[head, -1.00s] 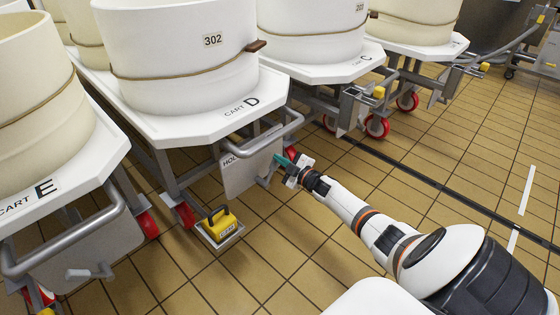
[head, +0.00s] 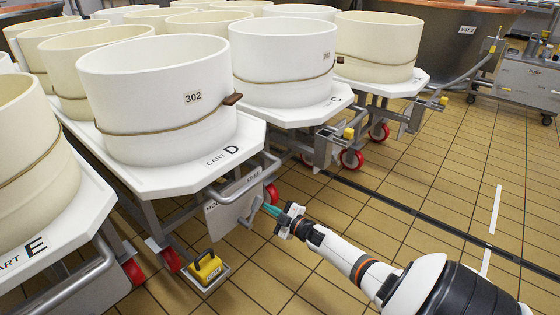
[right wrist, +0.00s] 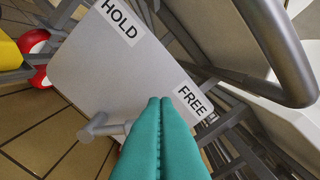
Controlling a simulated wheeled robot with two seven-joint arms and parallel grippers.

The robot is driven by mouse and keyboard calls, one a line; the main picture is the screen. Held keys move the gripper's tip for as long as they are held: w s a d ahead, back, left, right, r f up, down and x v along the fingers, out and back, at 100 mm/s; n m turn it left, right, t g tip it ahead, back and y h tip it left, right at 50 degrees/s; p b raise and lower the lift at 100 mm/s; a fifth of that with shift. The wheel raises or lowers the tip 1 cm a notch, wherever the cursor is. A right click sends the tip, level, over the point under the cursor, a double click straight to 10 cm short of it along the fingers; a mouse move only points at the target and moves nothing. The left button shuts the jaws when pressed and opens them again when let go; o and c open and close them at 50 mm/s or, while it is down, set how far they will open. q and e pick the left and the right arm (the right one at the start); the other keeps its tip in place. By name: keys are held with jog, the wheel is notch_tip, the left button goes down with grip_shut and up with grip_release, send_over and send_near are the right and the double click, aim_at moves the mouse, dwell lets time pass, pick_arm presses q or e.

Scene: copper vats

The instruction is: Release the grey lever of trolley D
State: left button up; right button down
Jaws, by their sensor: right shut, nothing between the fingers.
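Trolley D (head: 205,172) has a white top marked CART D and carries a white vat (head: 160,110) numbered 302. Below its front handle bar hangs a grey plate (head: 228,214), also in the right wrist view (right wrist: 95,75), with labels HOLD (right wrist: 120,18) and FREE (right wrist: 193,102). The grey lever (right wrist: 98,126) has a short crossbar end and sits at the plate's lower edge; its inner end passes behind my fingers. My right gripper (head: 272,211) is shut and empty, its teal fingertips (right wrist: 168,102) in front of the plate, beside the lever. Contact cannot be told. My left gripper is out of view.
A yellow block with a black handle (head: 206,267) is at floor level below trolley D. Trolley E (head: 40,240) stands left and trolley C (head: 310,112) right. The handle bar (right wrist: 270,50) is close to my right wrist.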

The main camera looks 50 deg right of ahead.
jog(key=s+p, duration=0.1)
jog(key=s, duration=0.3)
jog(key=shift+r, duration=0.15)
dwell(0.4)
